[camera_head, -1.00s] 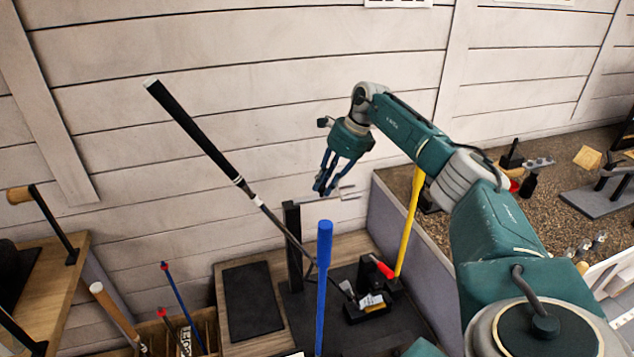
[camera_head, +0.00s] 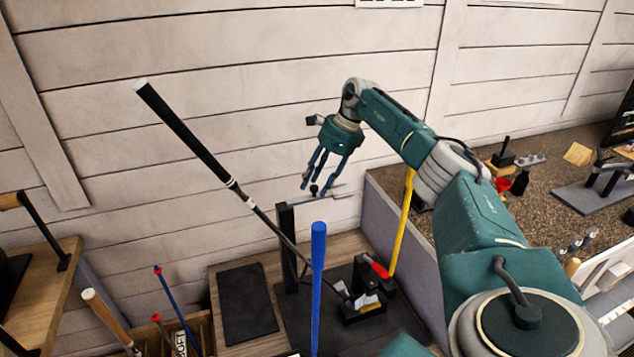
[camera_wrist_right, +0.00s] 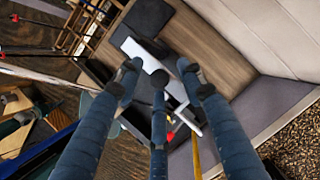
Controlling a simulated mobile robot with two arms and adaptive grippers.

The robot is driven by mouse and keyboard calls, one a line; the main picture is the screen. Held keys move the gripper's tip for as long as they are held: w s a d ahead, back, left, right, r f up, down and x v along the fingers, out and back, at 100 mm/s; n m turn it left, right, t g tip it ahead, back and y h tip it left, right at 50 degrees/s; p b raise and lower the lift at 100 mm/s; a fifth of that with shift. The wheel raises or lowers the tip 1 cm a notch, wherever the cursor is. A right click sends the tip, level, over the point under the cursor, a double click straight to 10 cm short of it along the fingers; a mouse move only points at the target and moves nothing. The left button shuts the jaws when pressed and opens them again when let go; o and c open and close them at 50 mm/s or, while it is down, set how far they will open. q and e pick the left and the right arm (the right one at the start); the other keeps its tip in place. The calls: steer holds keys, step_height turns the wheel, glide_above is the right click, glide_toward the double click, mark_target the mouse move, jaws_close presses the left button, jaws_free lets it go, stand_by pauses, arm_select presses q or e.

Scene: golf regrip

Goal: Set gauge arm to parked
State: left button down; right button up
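The gauge stand is a dark post (camera_head: 290,245) with a pale, flat gauge arm (camera_head: 318,198) across its top, pointing right in the head view. A small dark knob (camera_head: 314,189) shows near the arm. My right gripper (camera_head: 320,186) is open, fingers pointing down, right above the arm and around or beside the knob; contact is unclear. In the right wrist view its fingers (camera_wrist_right: 160,85) are spread, with pale parts of the gauge (camera_wrist_right: 140,52) behind them, partly hidden. My left gripper is not in view.
A club with a black grip (camera_head: 180,130) leans diagonally, its shaft passing close to the post. A blue grip (camera_head: 317,285) stands in front, and a yellow shaft (camera_head: 403,225) stands to the right. A dark pad (camera_head: 247,303) lies on the wooden bench.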

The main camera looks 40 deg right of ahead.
steer(key=v, duration=1.2)
steer(key=shift+a+f, duration=0.1)
stand_by(0.4)
